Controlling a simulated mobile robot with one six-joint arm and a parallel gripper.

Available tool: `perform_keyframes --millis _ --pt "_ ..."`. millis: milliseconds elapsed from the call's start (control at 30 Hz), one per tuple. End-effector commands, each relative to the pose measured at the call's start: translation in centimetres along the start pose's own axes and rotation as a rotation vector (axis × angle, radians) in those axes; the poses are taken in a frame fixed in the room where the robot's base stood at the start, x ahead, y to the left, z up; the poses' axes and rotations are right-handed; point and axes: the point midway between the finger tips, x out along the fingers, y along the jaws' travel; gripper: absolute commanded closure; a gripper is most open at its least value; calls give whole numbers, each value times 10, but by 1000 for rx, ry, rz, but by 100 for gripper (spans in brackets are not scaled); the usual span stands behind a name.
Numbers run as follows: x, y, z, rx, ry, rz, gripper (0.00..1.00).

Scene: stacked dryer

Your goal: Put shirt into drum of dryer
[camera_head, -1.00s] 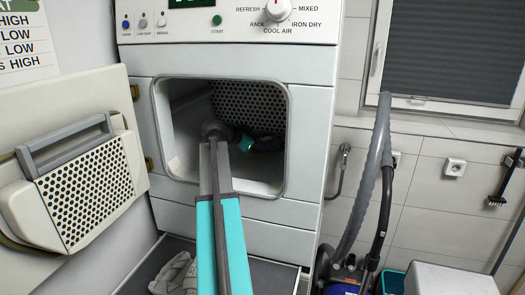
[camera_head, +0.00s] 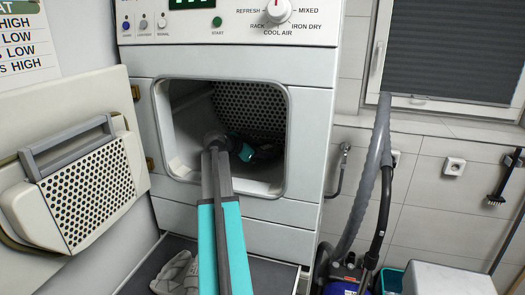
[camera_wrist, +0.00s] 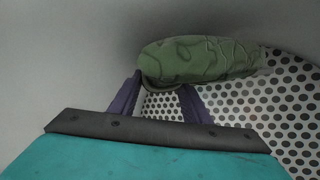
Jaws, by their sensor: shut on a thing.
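The dryer's drum (camera_head: 250,105) is open, with a pale square opening and a perforated back wall. My arm reaches through the opening. My gripper (camera_wrist: 163,88) is inside the drum, shut on a green patterned shirt (camera_wrist: 200,58). The shirt is bunched across the fingertips, in front of the perforated wall (camera_wrist: 285,115). In the head view, my gripper (camera_head: 248,153) is small and dark in the lower part of the drum. The shirt is hard to make out there, and I cannot tell whether it touches the drum floor.
The dryer door (camera_head: 85,185) stands open at the left. A vacuum cleaner hose (camera_head: 365,180) stands right of the dryer. The opening's rim (camera_head: 288,140) surrounds my arm.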

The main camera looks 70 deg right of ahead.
Motion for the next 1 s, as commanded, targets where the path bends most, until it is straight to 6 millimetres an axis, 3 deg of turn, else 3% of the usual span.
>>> perform_keyframes --millis 1000 --pt "6 4 10 1 1 0 88"
